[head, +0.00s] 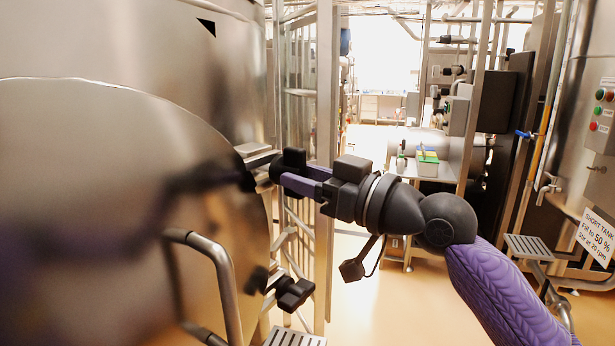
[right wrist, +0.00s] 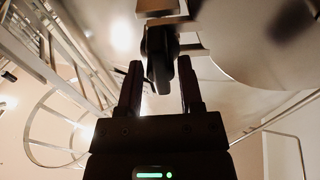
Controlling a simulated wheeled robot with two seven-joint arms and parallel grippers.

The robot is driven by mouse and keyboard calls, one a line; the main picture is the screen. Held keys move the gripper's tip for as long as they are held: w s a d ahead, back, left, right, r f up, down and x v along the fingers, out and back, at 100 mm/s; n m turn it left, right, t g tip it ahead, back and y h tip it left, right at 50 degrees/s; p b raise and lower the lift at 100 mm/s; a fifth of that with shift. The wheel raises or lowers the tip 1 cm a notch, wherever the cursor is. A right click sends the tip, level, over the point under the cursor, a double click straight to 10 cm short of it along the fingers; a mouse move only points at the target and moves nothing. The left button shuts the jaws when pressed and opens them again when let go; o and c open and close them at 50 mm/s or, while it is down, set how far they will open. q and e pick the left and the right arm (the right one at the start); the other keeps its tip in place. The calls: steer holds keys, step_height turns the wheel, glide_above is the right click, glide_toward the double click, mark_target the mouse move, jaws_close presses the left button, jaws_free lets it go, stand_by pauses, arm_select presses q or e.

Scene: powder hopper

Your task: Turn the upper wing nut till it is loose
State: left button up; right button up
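The upper wing nut (head: 293,160) is black and sits on a metal clamp at the right edge of the round steel hatch. My right gripper (head: 286,178) reaches it from the right, with its purple fingers at the nut. In the right wrist view the upper wing nut (right wrist: 160,50) hangs between the two fingers of my right gripper (right wrist: 160,82). Narrow gaps show on both sides of its lower wing, so the fingers are open around it. The lower wing nut (head: 294,293) is on the same hatch edge, below. My left gripper is out of view.
The steel hatch (head: 120,150) fills the left, with a bent tube handle (head: 222,275) below the upper nut. A steel post (head: 325,120) stands just behind my gripper. Open floor (head: 400,300) lies to the right. Blurred reflections of my arm show on the hatch.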

steer(key=shift+o, duration=0.4)
steer(key=shift+d, duration=0.1)
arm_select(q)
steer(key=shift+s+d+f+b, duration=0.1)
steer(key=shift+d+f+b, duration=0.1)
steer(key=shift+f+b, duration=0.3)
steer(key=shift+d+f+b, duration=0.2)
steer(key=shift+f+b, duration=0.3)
arm_select(e)
steer(key=v, duration=0.9)
steer(key=shift+s+d, duration=0.25)
steer(key=shift+d, duration=0.05)
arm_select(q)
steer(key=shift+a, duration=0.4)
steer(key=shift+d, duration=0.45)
